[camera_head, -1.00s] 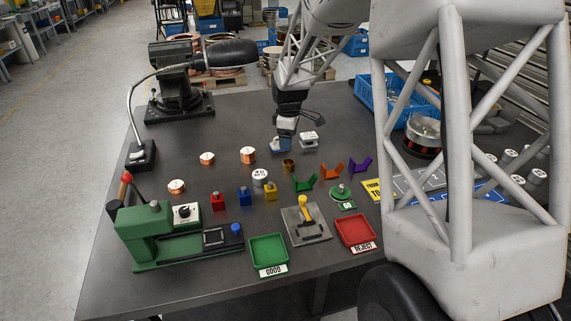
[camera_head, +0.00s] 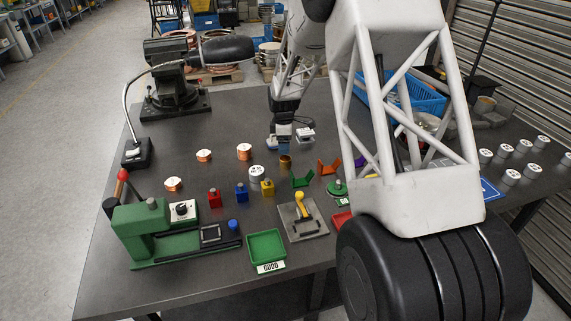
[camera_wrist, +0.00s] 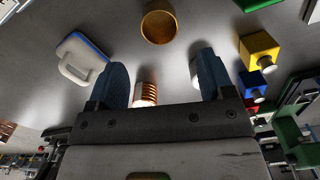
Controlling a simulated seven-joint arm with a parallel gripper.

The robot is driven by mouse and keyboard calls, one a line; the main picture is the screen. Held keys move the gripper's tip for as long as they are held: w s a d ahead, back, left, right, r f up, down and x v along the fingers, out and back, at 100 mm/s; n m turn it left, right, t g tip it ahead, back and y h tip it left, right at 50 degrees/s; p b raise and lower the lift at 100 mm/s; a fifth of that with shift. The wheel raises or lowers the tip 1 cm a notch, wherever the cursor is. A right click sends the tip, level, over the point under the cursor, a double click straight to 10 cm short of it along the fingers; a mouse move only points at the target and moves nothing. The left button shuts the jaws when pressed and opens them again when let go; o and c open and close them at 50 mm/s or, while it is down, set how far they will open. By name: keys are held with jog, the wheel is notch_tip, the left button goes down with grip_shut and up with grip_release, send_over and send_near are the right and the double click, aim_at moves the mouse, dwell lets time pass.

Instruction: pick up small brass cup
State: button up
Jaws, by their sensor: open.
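The small brass cup (camera_head: 285,162) stands upright on the dark table, just in front of my gripper (camera_head: 280,146) in the head view. In the wrist view the cup (camera_wrist: 159,22) is at the top centre, its round open mouth showing, beyond the fingertips. My gripper (camera_wrist: 161,75) is open, with its two blue fingers wide apart and no cup between them. In the wrist view a copper coil (camera_wrist: 146,92) shows in the gap between the fingers, further off.
A white block with a handle (camera_head: 306,136) stands right of my gripper. Green (camera_head: 303,179) and orange (camera_head: 328,167) V-shaped holders are right of the cup. A yellow block (camera_head: 267,187) and white-topped cylinder (camera_head: 257,174) are close to its left.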

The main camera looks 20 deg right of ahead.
aim_at(284, 158)
jog(key=shift+f, duration=1.25)
jog(key=shift+f, duration=0.15)
jog(key=shift+d+f, duration=0.15)
jog(key=shift+f, duration=2.3)
jog(key=shift+c, duration=0.4)
jog(key=c, duration=0.9)
notch_tip(284, 158, up, 10)
